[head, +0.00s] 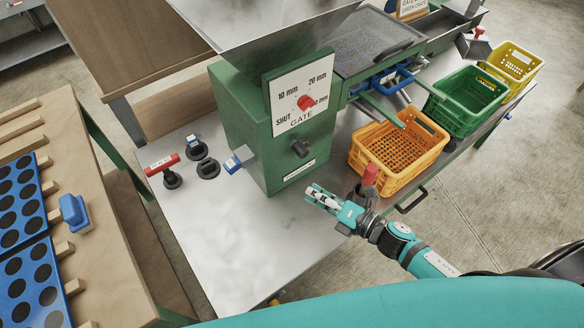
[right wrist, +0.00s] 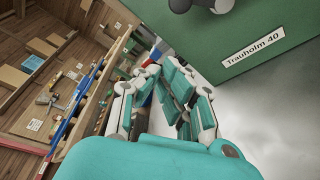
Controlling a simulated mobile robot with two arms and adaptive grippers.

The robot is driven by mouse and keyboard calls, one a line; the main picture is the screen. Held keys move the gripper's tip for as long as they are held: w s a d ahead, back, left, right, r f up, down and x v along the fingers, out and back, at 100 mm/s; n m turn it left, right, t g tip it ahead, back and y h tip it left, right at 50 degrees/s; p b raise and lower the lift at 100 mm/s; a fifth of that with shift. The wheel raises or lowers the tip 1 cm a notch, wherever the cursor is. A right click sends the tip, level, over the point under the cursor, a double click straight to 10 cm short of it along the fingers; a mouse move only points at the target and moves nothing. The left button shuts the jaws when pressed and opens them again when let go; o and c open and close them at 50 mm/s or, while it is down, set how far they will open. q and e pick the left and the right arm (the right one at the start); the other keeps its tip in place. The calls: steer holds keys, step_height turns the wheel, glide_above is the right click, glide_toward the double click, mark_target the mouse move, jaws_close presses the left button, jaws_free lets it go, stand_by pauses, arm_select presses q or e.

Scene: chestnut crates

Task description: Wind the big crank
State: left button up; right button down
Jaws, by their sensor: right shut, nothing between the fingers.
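A green machine (head: 237,130) stands on a metal table. On its front is a dark, stubby shaft or knob (head: 300,148), which also shows at the top of the right wrist view (right wrist: 208,4). A red upright grip (head: 370,174) stands just behind my right gripper; I cannot tell whether it belongs to the big crank. My right gripper (head: 312,191) is shut and empty, in front of and below the dark knob, apart from it. In the right wrist view its fingers (right wrist: 160,72) come together beside the green wall. My left gripper is out of view.
Orange (head: 394,178), green (head: 447,119) and yellow (head: 524,82) crates stand right. A red T-handle (head: 162,164) and dark fittings (head: 208,169) lie left. The front-left metal tabletop (head: 225,235) is clear.

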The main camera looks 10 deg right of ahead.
steer(key=p+x, duration=0.2)
steer(key=x, duration=0.8)
steer(key=d+r, duration=0.1)
steer(key=w+d+r+p, duration=0.1)
steer(key=d, duration=0.1)
steer(key=shift+d, duration=0.1)
steer(key=shift+w+d+r+m, duration=0.2)
steer(key=shift+r+m, duration=0.1)
steer(key=shift+m, duration=0.1)
steer(key=w+d+r+m+t+y+b, duration=0.1)
steer(key=w+d+m+t+b, duration=0.2)
steer(key=d+m+b, duration=0.6)
steer(key=shift+w+d+r+m+t+y+b, duration=0.3)
steer(key=shift+w+d+m, duration=0.65)
steer(key=shift+d+m, duration=1)
